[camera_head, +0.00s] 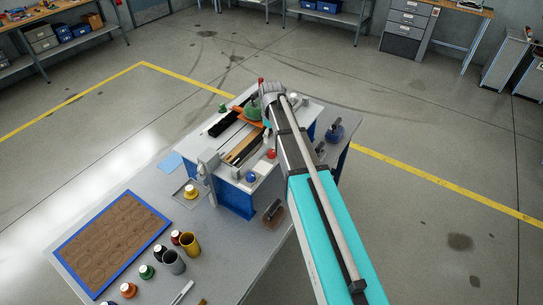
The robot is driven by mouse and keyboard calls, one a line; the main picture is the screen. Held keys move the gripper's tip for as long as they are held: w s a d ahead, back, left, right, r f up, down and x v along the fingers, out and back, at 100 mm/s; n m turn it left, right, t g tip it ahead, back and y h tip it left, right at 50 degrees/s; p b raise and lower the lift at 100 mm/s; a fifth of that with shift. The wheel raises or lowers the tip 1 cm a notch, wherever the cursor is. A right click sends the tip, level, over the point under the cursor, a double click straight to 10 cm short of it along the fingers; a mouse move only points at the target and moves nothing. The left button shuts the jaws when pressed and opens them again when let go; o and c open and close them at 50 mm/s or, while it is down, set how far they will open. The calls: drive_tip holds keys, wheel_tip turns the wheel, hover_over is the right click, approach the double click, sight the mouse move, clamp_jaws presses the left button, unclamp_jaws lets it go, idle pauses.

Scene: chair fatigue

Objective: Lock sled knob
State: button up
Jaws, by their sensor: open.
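The test rig (233,197), a grey-topped blue bench unit, stands on the grey table in the middle of the view. An orange sled-like part (238,117) with a large green dome-shaped knob (253,112) sits on its far half. Smaller knobs stand around it: a green one (222,107), a red one (271,154) and a blue one (251,177). I cannot tell for certain which is the sled knob. My arm reaches in from the lower right, its wrist end over the rig's far side, close to the green dome. My gripper's fingers are hidden; contact cannot be told.
A blue-edged brown tray (112,240) with round recesses lies at the table's left. Several small knobs and cups, including a yellow cup (190,244), stand near the front. A dark blue object (335,132) stands right of my arm. Open floor surrounds the table.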

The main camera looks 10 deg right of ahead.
sight(272, 152)
drive_tip(key=shift+f+b, duration=4.2)
drive_tip(key=shift+f, duration=0.25)
drive_tip(key=c, duration=1.2)
drive_tip(key=shift+o, duration=0.2)
